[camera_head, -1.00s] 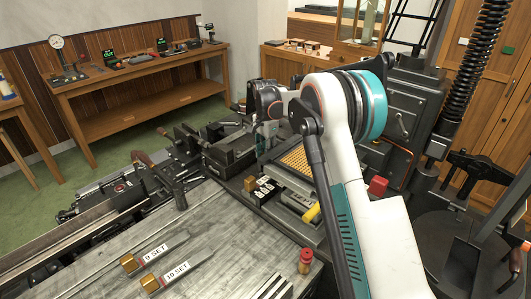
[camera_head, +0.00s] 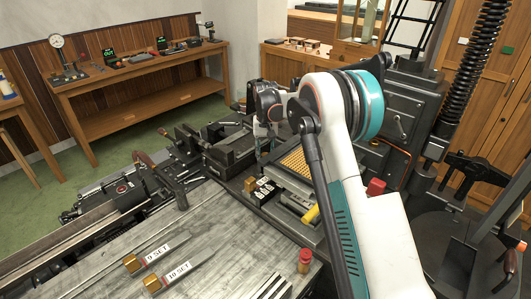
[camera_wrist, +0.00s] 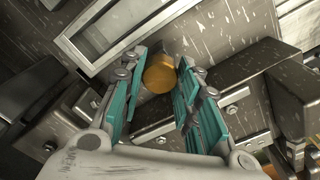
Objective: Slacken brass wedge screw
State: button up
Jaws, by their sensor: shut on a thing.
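The brass wedge screw (camera_wrist: 160,74) shows in the wrist view as a round brass head in front of a grey metal block. My gripper (camera_wrist: 164,64) has its teal-padded fingers on both sides of the head and is shut on it. The screw's shank is hidden. In the head view my gripper is at the dark machine vise area, mostly hidden by my own wrist, and the screw cannot be made out there.
Two brass-ended bars labelled 9 SET (camera_head: 132,263) and 10 SET (camera_head: 152,284) lie on the scratched metal table (camera_head: 220,240). A yellow-handled tool (camera_head: 311,213) and a small brass block (camera_head: 250,184) lie nearby.

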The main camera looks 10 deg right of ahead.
jog(key=n, duration=0.5)
jog(key=shift+n+p, duration=0.3)
jog(key=n, duration=0.5)
jog(key=shift+n, duration=0.3)
jog(key=o, duration=1.1)
notch_tip(320, 180, up, 12)
jog(key=shift+f, duration=0.1)
